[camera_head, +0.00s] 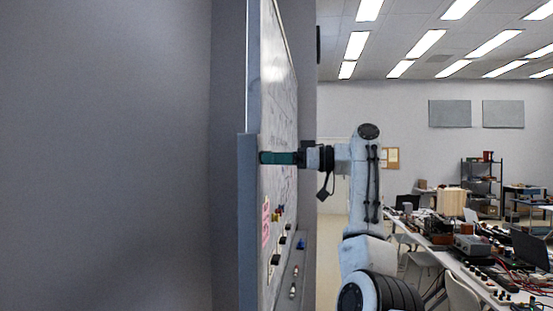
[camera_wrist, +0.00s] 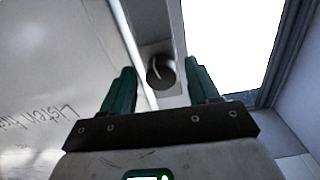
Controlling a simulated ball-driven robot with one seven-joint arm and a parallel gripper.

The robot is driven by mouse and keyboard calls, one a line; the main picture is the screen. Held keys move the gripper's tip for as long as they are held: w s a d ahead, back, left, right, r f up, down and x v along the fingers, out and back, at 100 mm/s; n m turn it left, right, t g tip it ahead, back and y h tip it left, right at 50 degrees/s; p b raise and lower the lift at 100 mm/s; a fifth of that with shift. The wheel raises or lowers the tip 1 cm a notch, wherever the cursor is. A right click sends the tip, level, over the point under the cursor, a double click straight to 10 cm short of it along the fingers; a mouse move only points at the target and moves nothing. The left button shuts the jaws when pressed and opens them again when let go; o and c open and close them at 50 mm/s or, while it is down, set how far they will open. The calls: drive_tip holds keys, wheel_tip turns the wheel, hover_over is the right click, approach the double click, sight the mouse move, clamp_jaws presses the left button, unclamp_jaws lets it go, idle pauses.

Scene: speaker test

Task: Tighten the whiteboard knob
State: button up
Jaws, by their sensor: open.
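The knob (camera_wrist: 161,75) is a dark round knob with a pale curved mark on its face, set on a light grey strip beside the whiteboard. In the wrist view it shows between the two green fingers of my gripper (camera_wrist: 159,66). The fingers are apart, one on each side of it; I cannot tell whether they touch it. In the head view my gripper (camera_head: 264,158) reaches left to the whiteboard's near edge, and the knob cannot be made out there. The whiteboard (camera_head: 284,110) is seen almost edge-on and bears writing.
A tray (camera_head: 297,262) with markers runs below the board. Several small coloured items and a pink note (camera_head: 266,222) are on the board. A plain grey wall (camera_head: 105,155) fills the left. A cluttered workbench (camera_head: 470,255) and chairs stand at the right.

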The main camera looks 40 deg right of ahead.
drive_tip(key=c, duration=1)
drive_tip(key=shift+c, duration=0.2)
drive_tip(key=shift+m, duration=0.4)
drive_tip(key=shift+s+r+m, duration=0.1)
drive_tip(key=shift+r+m, duration=0.05)
drive_tip(key=shift+m, duration=4.75)
drive_tip(key=shift+r+m, duration=0.1)
drive_tip(key=shift+m, duration=4.8)
